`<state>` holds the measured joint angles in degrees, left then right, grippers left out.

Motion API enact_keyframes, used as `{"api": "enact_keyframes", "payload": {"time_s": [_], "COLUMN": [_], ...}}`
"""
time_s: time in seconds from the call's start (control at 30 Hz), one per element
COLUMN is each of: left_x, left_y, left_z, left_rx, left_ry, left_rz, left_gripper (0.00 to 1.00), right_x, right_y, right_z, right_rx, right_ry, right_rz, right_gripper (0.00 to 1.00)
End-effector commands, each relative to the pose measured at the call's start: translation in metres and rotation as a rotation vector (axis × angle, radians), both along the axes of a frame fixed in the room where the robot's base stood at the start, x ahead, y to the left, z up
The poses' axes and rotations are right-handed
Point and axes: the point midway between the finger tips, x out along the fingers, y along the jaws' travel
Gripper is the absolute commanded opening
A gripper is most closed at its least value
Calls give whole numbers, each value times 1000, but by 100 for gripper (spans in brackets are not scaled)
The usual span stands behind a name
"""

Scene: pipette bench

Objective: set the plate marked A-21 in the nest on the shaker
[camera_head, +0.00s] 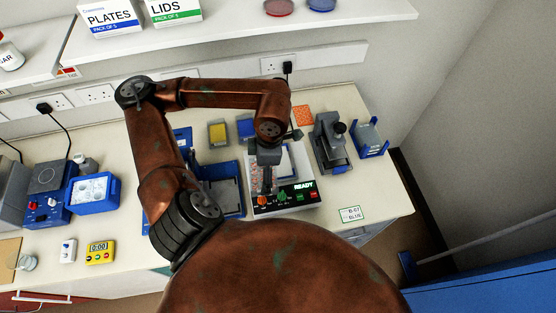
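The shaker (304,207) stands at the front middle of the bench with a lit READY display and orange, green and red controls. My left gripper (267,188) points down over the left part of its top. A pale, blue-edged square (291,160) shows behind the fingers, and a pale, pinkish patterned strip shows left of them. I cannot tell whether these are a plate or the nest, nor whether the fingers are shut on anything. The mark A-21 is not readable anywhere. My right gripper is not in view.
A blue rack (238,206) is left of the shaker. A grey device (329,145) and a blue holder (369,140) stand to the right. A label card (352,214) lies near the front right. A blue tray device (92,193) and yellow timer (100,252) are at left. A shelf overhangs the back.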

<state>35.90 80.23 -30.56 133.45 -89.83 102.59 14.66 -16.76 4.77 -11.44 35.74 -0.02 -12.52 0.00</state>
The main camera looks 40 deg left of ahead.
Motion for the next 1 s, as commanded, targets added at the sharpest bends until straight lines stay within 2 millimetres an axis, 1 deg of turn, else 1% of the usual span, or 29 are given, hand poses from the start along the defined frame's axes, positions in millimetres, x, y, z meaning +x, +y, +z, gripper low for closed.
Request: {"api": "enact_keyframes", "payload": {"time_s": [0.07, 0.17, 0.27, 0.53, 0.57, 0.6, 0.8, 1.0], "left_x": [-4, 1, 17, 78, 84, 89, 114, 123], "left_y": [3, 5, 11, 30, 32, 34, 42, 45], "left_z": [3, 2, -5, -32, -36, -46, -79, -91], "left_rx": [1, -1, -2, -3, -3, -3, -2, -1], "left_ry": [2, 2, 3, 2, 3, 4, 2, 0], "left_rz": [63, 100, 107, 105, 105, 103, 101, 99], "left_gripper": [60, 60, 60, 60, 60, 60, 60, 60], "right_x": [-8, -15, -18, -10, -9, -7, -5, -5], "right_y": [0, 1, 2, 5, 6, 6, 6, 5], "right_z": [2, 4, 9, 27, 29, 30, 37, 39], "right_rx": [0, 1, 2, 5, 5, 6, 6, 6], "right_ry": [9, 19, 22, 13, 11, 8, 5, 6], "right_rz": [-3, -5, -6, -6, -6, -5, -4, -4], "right_gripper": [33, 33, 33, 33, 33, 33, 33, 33]}}
